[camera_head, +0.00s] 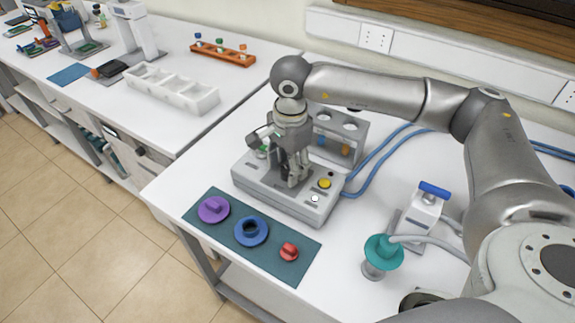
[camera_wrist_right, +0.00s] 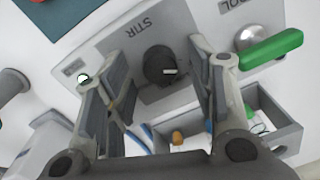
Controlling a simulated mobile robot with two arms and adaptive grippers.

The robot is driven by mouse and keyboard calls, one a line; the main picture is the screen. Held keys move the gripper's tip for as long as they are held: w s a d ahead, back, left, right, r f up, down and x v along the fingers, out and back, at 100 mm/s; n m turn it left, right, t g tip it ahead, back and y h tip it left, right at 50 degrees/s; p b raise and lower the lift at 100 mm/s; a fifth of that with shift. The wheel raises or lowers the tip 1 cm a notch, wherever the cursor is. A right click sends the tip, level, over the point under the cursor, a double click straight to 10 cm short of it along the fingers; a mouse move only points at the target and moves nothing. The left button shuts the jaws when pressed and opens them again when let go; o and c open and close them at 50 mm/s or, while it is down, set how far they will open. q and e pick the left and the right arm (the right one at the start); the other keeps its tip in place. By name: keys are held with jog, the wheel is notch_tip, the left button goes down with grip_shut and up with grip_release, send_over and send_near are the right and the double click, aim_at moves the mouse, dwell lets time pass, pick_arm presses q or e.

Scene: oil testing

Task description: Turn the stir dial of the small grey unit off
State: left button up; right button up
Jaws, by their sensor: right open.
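The small grey unit (camera_head: 258,186) stands on the white bench in the head view. Its black round stir dial (camera_wrist_right: 160,66) shows in the wrist view beside an upside-down STIR label (camera_wrist_right: 134,25); a short white mark on the dial lies nearly horizontal. My right gripper (camera_head: 291,180) points down over the unit and hides the dial in the head view. In the wrist view the right gripper (camera_wrist_right: 150,82) is open, with one finger on each side of the dial and visible gaps between. My left gripper is not in view.
A green lever (camera_wrist_right: 272,48) is close to the right finger. A yellow button (camera_head: 325,183) is on the unit. A grey rack (camera_head: 340,128) stands behind, with blue tubes (camera_head: 372,168) alongside. A dark teal mat (camera_head: 270,258) with coloured parts lies in front; a teal-topped piece (camera_head: 384,252) stands right.

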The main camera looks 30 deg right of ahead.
notch_tip(320, 180, up, 11)
jog(key=shift+s, duration=0.25)
jog(key=shift+r, duration=0.1)
dwell(0.3)
